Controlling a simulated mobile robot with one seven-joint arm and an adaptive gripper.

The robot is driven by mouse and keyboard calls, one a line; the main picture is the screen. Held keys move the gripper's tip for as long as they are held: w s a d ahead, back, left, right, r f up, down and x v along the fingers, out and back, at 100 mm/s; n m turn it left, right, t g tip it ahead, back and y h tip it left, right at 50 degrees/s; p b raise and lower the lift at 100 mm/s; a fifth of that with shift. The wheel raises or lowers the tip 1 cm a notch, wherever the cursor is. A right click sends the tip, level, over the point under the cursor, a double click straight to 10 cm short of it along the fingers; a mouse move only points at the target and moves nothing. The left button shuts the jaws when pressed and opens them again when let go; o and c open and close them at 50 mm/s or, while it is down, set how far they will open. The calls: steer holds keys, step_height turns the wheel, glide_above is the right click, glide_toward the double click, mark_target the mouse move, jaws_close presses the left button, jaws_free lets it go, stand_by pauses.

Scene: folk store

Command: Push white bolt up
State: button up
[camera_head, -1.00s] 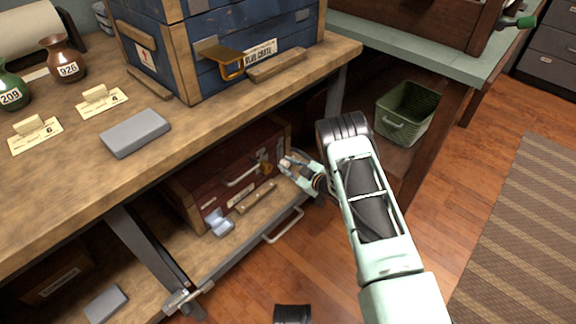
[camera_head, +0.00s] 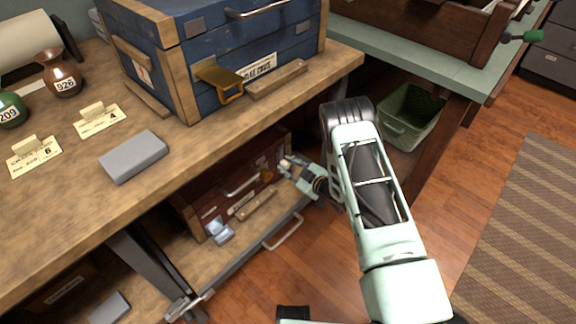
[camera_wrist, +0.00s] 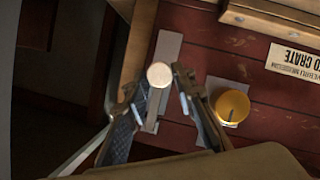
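The white bolt (camera_wrist: 159,75) shows in the wrist view as a round pale knob on a narrow grey metal plate (camera_wrist: 168,45). The plate is fixed to the front of the dark red crate (camera_wrist: 215,55), near its wooden edge. My gripper (camera_wrist: 160,84) has its two fingers apart, one on each side of the knob; I cannot tell whether they touch it. In the head view my gripper (camera_head: 287,164) is at the right end of the red crate (camera_head: 190,215), under the workbench, and the bolt is too small to make out clearly.
A yellow round fitting (camera_wrist: 232,105) sits close beside the right finger. The red crate stands on a pulled-out wooden shelf (camera_head: 215,265) below the bench top (camera_head: 210,140). A blue crate (camera_head: 205,50) stands above. A green bin (camera_head: 412,115) is to the right.

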steer(key=o, duration=0.3)
steer(key=shift+r, duration=0.1)
steer(key=shift+o, duration=0.2)
steer(key=v, duration=1.2)
